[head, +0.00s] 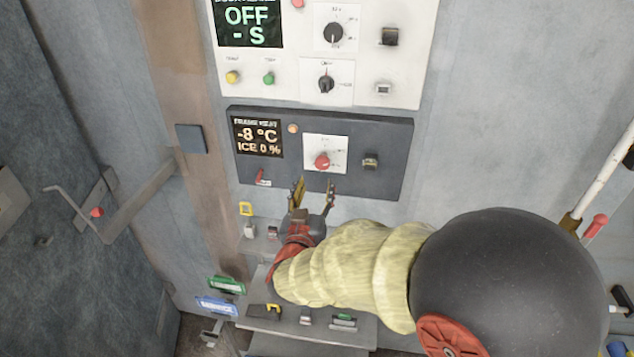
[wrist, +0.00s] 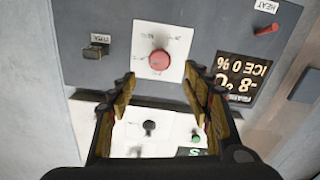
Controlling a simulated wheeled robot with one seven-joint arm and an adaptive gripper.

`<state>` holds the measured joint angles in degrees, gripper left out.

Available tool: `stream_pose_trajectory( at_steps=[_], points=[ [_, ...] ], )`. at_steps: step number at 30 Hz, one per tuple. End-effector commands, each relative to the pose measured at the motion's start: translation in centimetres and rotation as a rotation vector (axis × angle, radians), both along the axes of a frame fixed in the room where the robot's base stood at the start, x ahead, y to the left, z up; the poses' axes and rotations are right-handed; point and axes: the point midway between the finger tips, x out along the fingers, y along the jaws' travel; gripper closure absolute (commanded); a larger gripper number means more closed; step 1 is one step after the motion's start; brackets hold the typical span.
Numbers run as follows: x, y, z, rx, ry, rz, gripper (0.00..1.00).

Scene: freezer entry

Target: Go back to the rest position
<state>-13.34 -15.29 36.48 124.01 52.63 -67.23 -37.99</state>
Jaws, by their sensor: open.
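My gripper (head: 314,190) is open and empty just below and in front of the dark control panel (head: 390,191). In the wrist view my gripper (wrist: 160,84) has its two fingers spread, with the red knob (wrist: 159,60) beyond and between them, apart from both. The red knob also shows in the head view (head: 322,161) on a white plate. The panel's display (head: 258,137) reads -8 °C and ICE 0 %. My arm reaches in from the lower right.
A white panel (head: 300,98) with an OFF display and black knobs is above. A bent handle (head: 140,205) juts out at left. A white pole (head: 606,170) stands at right.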

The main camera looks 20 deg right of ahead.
Motion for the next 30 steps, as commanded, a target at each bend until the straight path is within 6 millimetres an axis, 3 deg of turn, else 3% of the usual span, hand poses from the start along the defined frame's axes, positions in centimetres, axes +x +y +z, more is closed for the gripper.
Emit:
stream_pose_trajectory(
  at_steps=[15, 18, 20, 24, 30],
  points=[
    [-0.1, 0.0, 0.0, 0.008, -0.004, 0.000, 0.51],
    [0.3, 0.6, -1.3, 0.067, 0.015, 0.025, 0.51],
    [0.8, 1.7, -2.8, 0.118, 0.049, 0.066, 0.51],
    [1.3, 5.9, -8.1, 0.267, 0.200, 0.210, 0.51],
    [-1.1, 12.7, -12.6, 0.457, 0.440, 0.412, 0.51]
  ],
)
